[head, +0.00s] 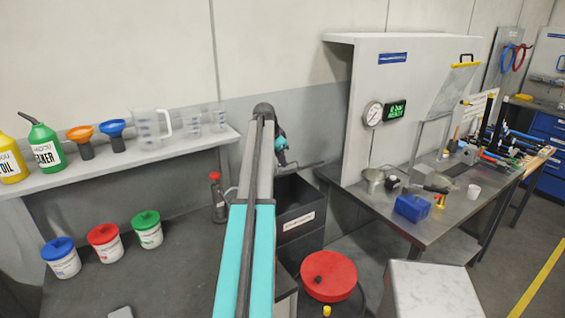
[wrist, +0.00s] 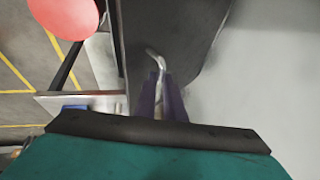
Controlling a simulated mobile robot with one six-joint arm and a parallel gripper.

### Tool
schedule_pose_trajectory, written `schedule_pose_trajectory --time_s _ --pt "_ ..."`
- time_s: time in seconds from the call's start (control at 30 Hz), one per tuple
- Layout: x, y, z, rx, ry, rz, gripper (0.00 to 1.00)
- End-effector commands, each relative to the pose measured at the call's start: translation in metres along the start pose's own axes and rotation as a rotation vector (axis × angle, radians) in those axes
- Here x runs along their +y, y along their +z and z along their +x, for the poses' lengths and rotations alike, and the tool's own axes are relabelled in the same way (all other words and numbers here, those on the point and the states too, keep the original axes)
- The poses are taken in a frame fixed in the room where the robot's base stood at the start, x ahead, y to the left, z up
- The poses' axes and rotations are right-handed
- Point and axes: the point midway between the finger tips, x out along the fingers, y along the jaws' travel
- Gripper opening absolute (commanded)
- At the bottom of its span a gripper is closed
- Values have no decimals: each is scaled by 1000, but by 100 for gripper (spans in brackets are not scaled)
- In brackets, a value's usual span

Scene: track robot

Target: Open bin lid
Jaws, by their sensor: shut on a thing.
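The dark grey bin (head: 318,212) with a white label stands behind my arm, near the middle of the head view. My wrist is above its back edge, and my gripper (wrist: 161,78) is small and partly hidden in the head view. In the wrist view its two dark fingers are shut on a bent metal handle (wrist: 153,53). A dark panel (wrist: 185,30), seemingly the bin lid, fills the area beyond the fingers. A thin grey bar (head: 307,166) shows beside my wrist over the bin. The lid's exact tilt is hard to tell.
A red round-topped thing (head: 328,276) stands right of the bin, also in the wrist view (wrist: 66,14). A workbench (head: 455,215) with tools is farther right. A shelf (head: 150,153) with bottles, funnels and jugs is at left, above a dark counter (head: 180,270) with paint-like tubs.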

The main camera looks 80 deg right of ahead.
Motion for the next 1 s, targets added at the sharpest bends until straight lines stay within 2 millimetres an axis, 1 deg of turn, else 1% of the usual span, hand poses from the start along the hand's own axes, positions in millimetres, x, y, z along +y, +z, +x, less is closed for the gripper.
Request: schedule_pose_trajectory --time_s 0.03,0.13,0.17,0.23,0.27,0.67,0.87,1.0 --pt "-7 8 6 -10 -15 -5 0" --pt "-7 8 6 -10 -14 -5 0" --pt "-7 8 6 -11 -14 -5 14" --pt "-7 8 6 -10 -14 -5 26" --pt "-6 7 6 -9 -13 -5 28" --pt "-3 4 0 -5 -11 -1 28" --pt "-3 3 -11 -4 -12 -1 28" --pt "-2 4 -26 -4 -12 -1 28"
